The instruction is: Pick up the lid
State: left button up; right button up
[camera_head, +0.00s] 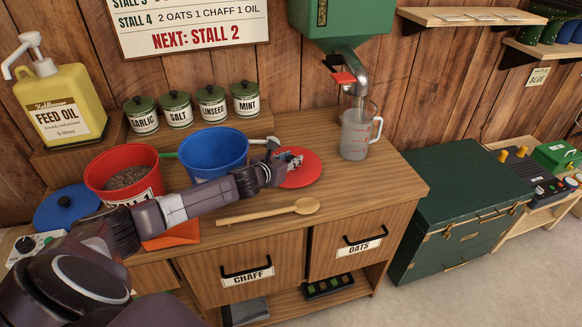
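A round red lid (307,172) lies on the wooden counter to the right of the blue bucket (213,151). My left gripper (290,160) reaches in from the left and is over the lid's left part, by its middle. The fingers are small and dark here, and the lid's middle is hidden behind them. I cannot tell whether they are apart or closed on a knob. A blue lid (60,212) with a dark knob lies at the counter's left, beside the red bucket (122,166) of feed. My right gripper is not in view.
A clear measuring jug (355,138) stands under the green dispenser's spout (356,86), right of the red lid. A wooden spoon (268,212) lies in front. Several labelled jars stand behind. An orange flat thing (172,236) is partly under my arm. The counter's right end is clear.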

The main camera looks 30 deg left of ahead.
pick_arm(q)
jog(key=c, duration=0.5)
jog(key=shift+r, duration=0.15)
